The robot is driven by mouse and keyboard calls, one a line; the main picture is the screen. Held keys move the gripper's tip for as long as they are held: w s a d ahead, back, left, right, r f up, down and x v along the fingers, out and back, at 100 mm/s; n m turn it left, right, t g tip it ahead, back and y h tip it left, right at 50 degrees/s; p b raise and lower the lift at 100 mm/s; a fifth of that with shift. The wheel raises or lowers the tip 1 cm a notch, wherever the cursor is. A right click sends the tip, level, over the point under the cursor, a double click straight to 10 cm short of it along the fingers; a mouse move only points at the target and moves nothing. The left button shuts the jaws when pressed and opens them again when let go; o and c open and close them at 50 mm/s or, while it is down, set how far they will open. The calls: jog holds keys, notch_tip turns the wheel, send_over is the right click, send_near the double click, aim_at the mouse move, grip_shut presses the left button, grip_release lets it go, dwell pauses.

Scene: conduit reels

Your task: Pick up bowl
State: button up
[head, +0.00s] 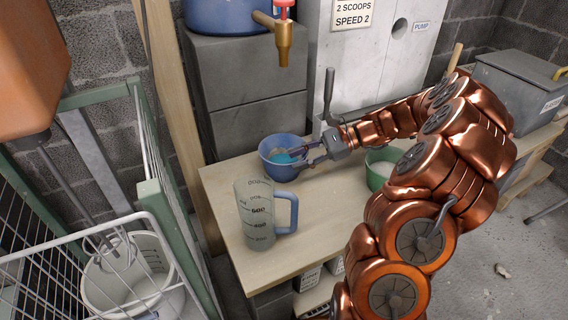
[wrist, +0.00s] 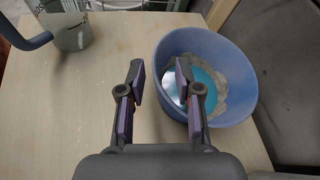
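A blue bowl (head: 274,168) stands on the wooden bench, with blue and greyish-white contents. In the wrist view the bowl (wrist: 232,112) is right of centre. My gripper (wrist: 160,72) is open, its two fingers apart. The left finger is outside the bowl, and the right finger overlaps its inside, with the near wall of the rim between them. I cannot tell whether either finger touches it. In the head view my gripper (head: 303,153) comes in from the right at the bowl's right side. A green bowl (head: 376,181) with white contents stands farther right, partly behind my arm.
A measuring jug (head: 257,215) with a blue handle stands on the bench (head: 224,190) at front left. A brass tap (head: 283,45) hangs from a blue tank above. A wire basket (head: 85,265) is at the left, and a grey lidded box (head: 520,90) at the right.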

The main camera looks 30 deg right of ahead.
jog(key=shift+x, duration=1.25)
grip_shut()
